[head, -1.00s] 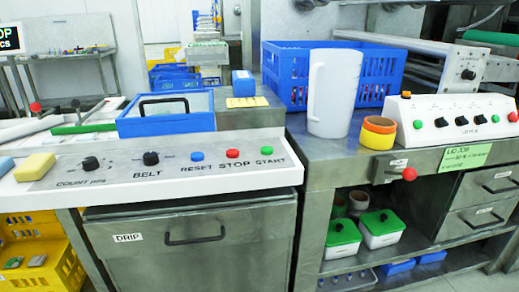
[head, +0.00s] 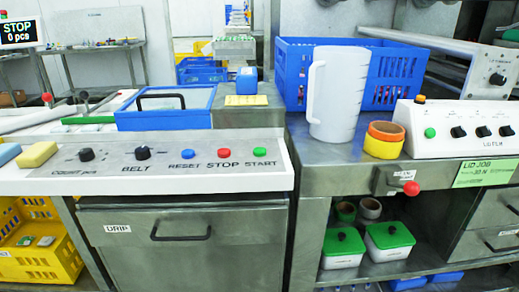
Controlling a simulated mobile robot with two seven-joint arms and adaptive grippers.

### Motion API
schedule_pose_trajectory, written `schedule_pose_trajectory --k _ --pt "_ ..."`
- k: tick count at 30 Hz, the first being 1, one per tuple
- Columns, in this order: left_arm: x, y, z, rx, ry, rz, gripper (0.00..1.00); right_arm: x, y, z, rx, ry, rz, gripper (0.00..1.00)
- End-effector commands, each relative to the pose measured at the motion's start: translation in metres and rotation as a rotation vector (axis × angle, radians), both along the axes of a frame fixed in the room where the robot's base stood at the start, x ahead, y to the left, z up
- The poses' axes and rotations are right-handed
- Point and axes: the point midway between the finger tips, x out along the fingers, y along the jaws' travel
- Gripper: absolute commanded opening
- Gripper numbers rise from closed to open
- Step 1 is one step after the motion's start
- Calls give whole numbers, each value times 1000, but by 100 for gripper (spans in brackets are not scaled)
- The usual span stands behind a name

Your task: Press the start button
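The green start button (head: 260,152) is at the right end of the white sloped control panel (head: 200,176) in the head view, above the printed word START. The red stop button (head: 224,153) and the blue reset button (head: 188,154) sit to its left, then the black BELT knob (head: 142,152) and the black COUNT knob (head: 86,154). A dark display (head: 18,33) at the far left reads STOP and 0 pcs. Neither of my grippers shows in the head view.
A blue-framed box (head: 165,108) stands behind the panel. A white jug (head: 335,95), orange and yellow tape rolls (head: 383,140) and a second control box (head: 460,128) stand on the right bench. A red knob (head: 411,188) sticks out from its front. The panel's buttons are unobstructed.

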Motion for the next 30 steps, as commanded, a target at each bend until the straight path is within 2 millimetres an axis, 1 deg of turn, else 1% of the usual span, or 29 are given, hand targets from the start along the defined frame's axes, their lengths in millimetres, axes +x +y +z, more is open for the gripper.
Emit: schedule_pose_trajectory --k 1,6,8,9,30 --pt "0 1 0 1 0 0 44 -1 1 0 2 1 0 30" --pt "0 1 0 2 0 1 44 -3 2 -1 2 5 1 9" --pt "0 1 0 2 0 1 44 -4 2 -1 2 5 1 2" --pt "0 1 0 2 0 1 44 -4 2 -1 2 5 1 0" --pt "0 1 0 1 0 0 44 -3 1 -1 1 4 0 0"
